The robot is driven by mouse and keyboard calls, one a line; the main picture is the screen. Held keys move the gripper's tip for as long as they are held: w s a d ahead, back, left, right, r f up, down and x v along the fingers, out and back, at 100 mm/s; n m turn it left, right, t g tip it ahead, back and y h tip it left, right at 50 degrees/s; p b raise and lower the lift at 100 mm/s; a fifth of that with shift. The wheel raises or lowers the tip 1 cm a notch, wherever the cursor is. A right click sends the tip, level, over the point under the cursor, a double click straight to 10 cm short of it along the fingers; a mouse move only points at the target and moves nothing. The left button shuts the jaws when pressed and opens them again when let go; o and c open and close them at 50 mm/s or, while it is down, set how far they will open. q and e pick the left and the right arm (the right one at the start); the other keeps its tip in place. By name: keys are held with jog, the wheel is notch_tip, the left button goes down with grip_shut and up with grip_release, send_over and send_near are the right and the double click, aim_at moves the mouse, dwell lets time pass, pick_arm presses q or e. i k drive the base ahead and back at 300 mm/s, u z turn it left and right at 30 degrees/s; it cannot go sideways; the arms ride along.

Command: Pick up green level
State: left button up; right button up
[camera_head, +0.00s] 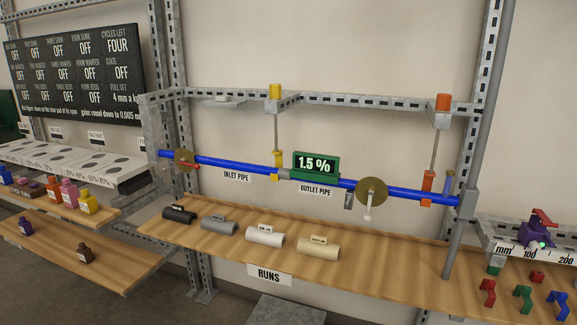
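The green level (316,167) is a box with a black display reading "1.5 %". It sits on top of the blue pipe (240,166), right of the middle, just above the "OUTLET PIPE" label. Nothing holds it. The pipe slopes gently down to the right. Neither of my grippers shows in the head view.
A yellow hanger (277,160) and an orange hanger (428,188) hold the pipe on either side of the level. A round brass disc (371,192) stands close to its right. Below, a wooden shelf (205,241) carries several pipe pieces. A grey post (463,240) stands at right.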

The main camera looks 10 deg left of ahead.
aim_at(320, 168)
jog(key=u, duration=0.6)
jog(key=i, duration=0.8)
jog(key=u, duration=0.35)
